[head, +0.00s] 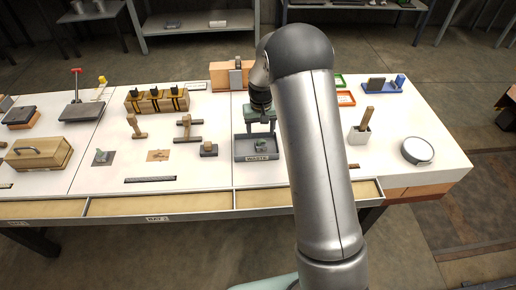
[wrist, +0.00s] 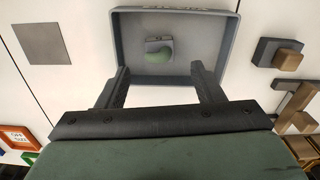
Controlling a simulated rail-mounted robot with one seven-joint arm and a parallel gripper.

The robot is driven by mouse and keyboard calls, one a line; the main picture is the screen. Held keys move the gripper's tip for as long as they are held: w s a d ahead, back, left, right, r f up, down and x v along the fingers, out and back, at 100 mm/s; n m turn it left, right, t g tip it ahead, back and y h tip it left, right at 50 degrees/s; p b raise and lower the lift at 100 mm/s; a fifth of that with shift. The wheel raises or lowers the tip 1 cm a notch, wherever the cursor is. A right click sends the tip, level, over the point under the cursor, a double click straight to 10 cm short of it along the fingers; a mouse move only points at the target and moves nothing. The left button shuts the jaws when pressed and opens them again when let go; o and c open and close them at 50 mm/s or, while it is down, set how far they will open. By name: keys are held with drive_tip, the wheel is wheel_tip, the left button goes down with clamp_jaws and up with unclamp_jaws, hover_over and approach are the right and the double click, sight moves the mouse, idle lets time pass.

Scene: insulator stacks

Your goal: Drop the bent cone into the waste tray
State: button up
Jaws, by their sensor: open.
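The waste tray (head: 240,156) is a grey, shallow tray with a "WASTE" label on its front wall; it also shows in the wrist view (wrist: 125,40). A small green, rounded piece with a grey part (wrist: 159,47) lies on the tray floor. It also shows in the head view (head: 261,146) and looks like the bent cone, though its shape is hard to make out. My gripper (head: 260,130) is above the tray. In the wrist view my gripper (wrist: 160,70) has its two black fingers wide apart, with nothing between them, and the green piece lies beyond the fingertips.
Wooden pieces (head: 187,130) and a small grey block (head: 208,150) stand left of the tray. A white cup with a wooden handle (head: 360,134) and a round dish (head: 417,151) are to the right.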

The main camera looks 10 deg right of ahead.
wheel_tip(320, 180, up, 14)
drive_tip(key=b, duration=0.1)
drive_tip(key=shift+f, duration=0.2)
drive_tip(key=s, duration=3.4)
drive_tip(key=shift+a, duration=0.4)
